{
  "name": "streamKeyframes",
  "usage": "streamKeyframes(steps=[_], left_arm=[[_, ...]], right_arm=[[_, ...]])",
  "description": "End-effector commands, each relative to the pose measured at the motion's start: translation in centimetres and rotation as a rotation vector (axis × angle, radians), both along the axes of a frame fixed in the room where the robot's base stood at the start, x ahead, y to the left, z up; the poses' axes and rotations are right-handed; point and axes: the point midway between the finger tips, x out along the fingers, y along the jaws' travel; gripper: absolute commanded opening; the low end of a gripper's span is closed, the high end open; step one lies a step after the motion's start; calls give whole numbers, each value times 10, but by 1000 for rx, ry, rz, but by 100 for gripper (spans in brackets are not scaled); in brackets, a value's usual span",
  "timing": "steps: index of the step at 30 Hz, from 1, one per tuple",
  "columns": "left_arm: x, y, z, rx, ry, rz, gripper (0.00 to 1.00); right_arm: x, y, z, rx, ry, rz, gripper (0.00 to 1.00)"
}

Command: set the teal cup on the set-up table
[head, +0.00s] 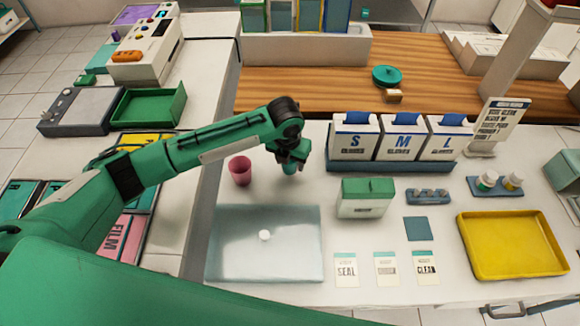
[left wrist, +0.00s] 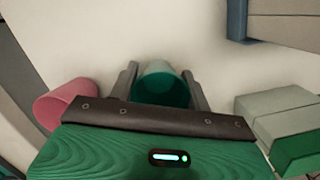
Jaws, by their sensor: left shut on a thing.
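The teal cup (left wrist: 162,86) is between the two fingers of my left gripper (left wrist: 163,78) in the left wrist view. In the head view the left gripper (head: 290,168) is over the white table (head: 340,215), with a small part of the teal cup (head: 289,169) showing below it; the fingers and arm hide the rest. My left gripper is shut on the cup. I cannot tell whether the cup touches the table. My right gripper is not in view.
A pink cup (head: 240,171) stands just left of the gripper. Glove boxes (head: 354,142) stand behind to the right, a green-lidded box (head: 365,198) to the right. A translucent sheet (head: 264,250) lies in front. A yellow tray (head: 512,245) is far right.

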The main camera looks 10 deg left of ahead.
Motion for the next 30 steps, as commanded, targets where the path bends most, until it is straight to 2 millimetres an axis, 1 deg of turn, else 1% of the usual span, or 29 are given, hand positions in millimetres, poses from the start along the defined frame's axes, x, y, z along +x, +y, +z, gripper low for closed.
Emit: streamKeyframes(steps=[3,7,19,20,21,22,23,30], left_arm=[[-1,0,-17,1,4,0,25],[-1,0,-33,1,3,-1,25],[-1,0,-38,0,1,-1,25],[-1,0,-37,0,1,-1,54],[-1,0,-37,0,1,-1,62],[-1,0,-37,0,1,-1,68],[-1,0,-37,0,1,-1,70],[-1,0,-37,0,1,-1,70]], right_arm=[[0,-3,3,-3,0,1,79],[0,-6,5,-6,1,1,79],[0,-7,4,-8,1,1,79],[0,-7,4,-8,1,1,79],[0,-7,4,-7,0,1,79],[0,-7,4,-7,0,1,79],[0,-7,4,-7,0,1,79],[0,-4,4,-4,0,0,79]])
